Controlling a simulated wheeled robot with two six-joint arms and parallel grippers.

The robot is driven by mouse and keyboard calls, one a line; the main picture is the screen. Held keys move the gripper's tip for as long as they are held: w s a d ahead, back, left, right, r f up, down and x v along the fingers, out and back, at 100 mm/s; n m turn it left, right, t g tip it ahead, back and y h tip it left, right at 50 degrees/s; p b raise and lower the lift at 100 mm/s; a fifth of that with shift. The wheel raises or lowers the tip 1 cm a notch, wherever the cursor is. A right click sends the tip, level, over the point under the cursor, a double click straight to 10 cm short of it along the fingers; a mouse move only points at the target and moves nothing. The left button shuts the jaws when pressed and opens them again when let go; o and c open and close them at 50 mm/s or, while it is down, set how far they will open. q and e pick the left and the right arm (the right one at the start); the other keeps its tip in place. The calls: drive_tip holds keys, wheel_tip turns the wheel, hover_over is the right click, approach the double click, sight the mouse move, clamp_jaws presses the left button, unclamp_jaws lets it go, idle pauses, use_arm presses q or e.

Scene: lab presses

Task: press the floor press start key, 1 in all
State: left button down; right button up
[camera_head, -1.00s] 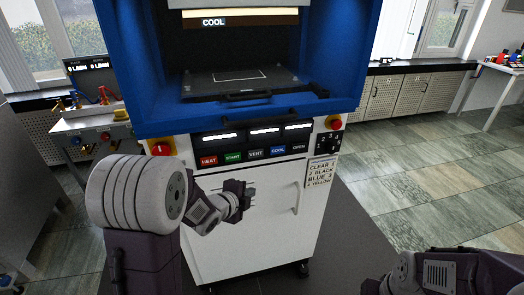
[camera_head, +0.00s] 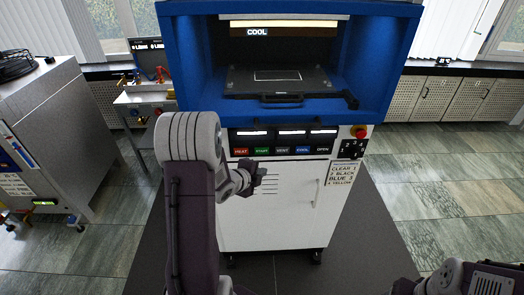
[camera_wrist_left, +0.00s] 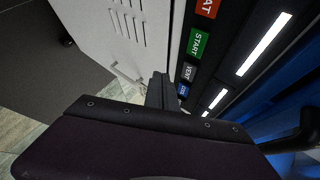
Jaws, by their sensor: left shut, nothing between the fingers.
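The floor press (camera_head: 290,205) has a blue upper housing and a white lower cabinet. Its green START key (camera_head: 262,151) sits in the key row, between the red HEAT key (camera_head: 240,152) and the grey VENT key (camera_head: 282,150). In the left wrist view the START key (camera_wrist_left: 199,43) is in clear sight, rotated. My left gripper (camera_head: 262,172) is shut and empty, in front of the cabinet just below the START key. Its fingers (camera_wrist_left: 160,90) show dark in the left wrist view, apart from the key. My right gripper is out of view; part of my right arm shows at bottom right.
A blue COOL key (camera_head: 303,150), an OPEN key (camera_head: 323,149) and a red knob (camera_head: 360,131) are to the right. A metal cabinet (camera_head: 60,130) stands at left. The floor on the right is clear.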

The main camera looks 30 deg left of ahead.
use_arm(q)
drive_tip(key=p, duration=0.3)
approach(265, 154)
wheel_tip(265, 154, down, 3)
drive_tip(key=w+d, duration=0.1)
drive_tip(key=w, duration=0.2)
drive_tip(key=shift+w, duration=0.35)
idle(1.2)
drive_tip(key=shift+w+a, duration=0.2)
drive_tip(key=shift+w, duration=0.15)
drive_tip(key=shift+w+a, duration=0.25)
drive_tip(key=shift+w, duration=0.1)
idle(0.7)
drive_tip(key=shift+s+d, duration=0.1)
drive_tip(key=shift+s+d+b, duration=0.35)
drive_tip(key=shift+s+b, duration=0.2)
drive_tip(key=shift+s, duration=0.05)
